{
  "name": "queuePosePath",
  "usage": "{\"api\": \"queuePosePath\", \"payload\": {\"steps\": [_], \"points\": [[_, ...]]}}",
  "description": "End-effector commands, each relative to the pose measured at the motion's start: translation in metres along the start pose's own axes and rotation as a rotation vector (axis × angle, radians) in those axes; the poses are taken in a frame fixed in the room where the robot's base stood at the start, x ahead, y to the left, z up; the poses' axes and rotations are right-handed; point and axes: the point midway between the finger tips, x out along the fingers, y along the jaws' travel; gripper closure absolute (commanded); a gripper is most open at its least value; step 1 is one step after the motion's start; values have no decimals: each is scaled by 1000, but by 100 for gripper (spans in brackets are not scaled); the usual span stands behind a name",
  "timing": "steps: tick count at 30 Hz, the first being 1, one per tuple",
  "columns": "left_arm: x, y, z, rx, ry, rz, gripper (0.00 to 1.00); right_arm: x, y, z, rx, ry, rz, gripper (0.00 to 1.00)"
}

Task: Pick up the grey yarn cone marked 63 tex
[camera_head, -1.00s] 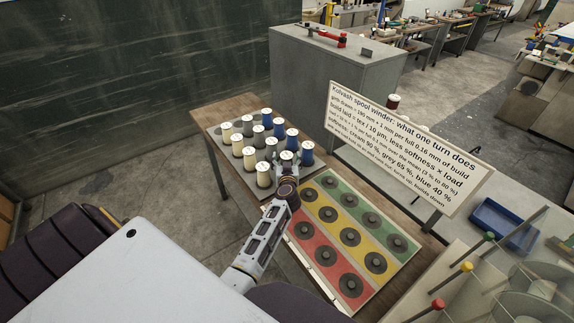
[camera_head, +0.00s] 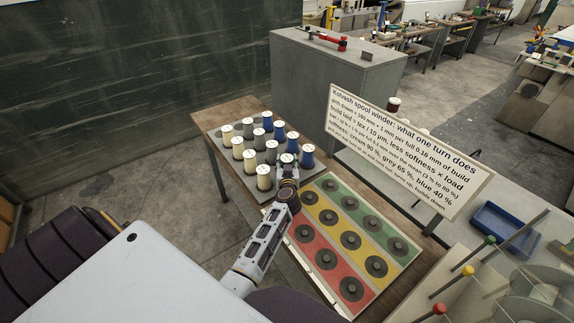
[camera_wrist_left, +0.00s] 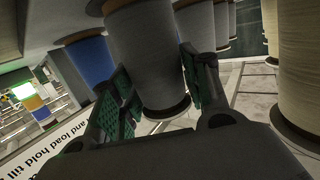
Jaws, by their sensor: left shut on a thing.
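My left gripper (camera_head: 287,167) is at the front corner of the group of yarn cones, shut on a grey yarn cone (camera_head: 287,159). In the left wrist view the same grey cone (camera_wrist_left: 150,55) stands between the two green-padded fingers (camera_wrist_left: 160,95). Its tex marking is too small to read. Blue cones (camera_head: 307,152) stand just right of it and cream cones (camera_head: 263,172) to its left. Other grey cones (camera_head: 271,147) stand behind it. I cannot tell whether its base is clear of the board. My right gripper is not in view.
A board with green, yellow and red strips (camera_head: 318,222) and dark round holders lies on the wooden table (camera_head: 229,109), close right of my gripper. A sign (camera_head: 405,150) stands behind it. A grey cabinet (camera_head: 320,85) stands behind the table. A blue bin (camera_head: 503,228) is at right.

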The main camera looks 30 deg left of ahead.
Motion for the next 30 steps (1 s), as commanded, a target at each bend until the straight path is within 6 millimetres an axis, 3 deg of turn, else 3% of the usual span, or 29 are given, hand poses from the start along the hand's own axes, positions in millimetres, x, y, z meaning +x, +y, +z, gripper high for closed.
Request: {"api": "queuePosePath", "payload": {"steps": [8,30], "points": [[-2,0,-15,0,2,0,81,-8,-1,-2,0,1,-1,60],[-14,0,-96,1,2,0,81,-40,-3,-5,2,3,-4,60]]}}
